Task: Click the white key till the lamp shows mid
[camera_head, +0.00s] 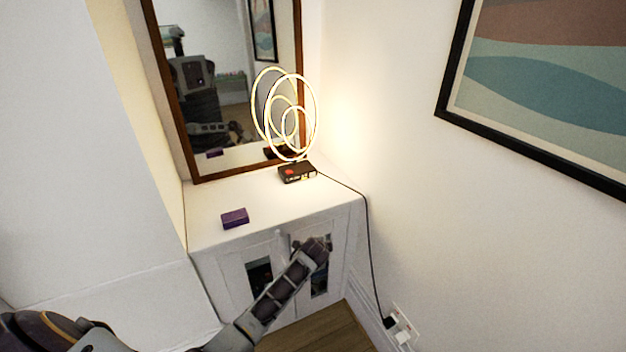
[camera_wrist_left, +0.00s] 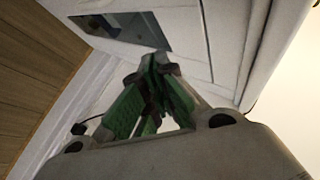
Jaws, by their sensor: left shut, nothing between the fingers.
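The lamp (camera_head: 316,112) has glowing rings and stands lit on the white cabinet top by the mirror. Its dark base (camera_head: 299,178) shows a red spot on the front; a small pale mark shows to the right of it, too small to tell whether it is the white key. My left gripper (camera_head: 325,243) is in front of the cabinet doors, below the top edge and apart from the lamp base. In the left wrist view its green-padded fingers (camera_wrist_left: 155,62) meet at the tips, shut and empty. My right gripper is not in view.
A purple box (camera_head: 235,218) lies on the cabinet top (camera_head: 275,213), left of the lamp. The mirror (camera_head: 205,50) stands behind. A dark cord (camera_head: 367,230) runs from the lamp base over the right edge to a wall socket (camera_head: 403,325).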

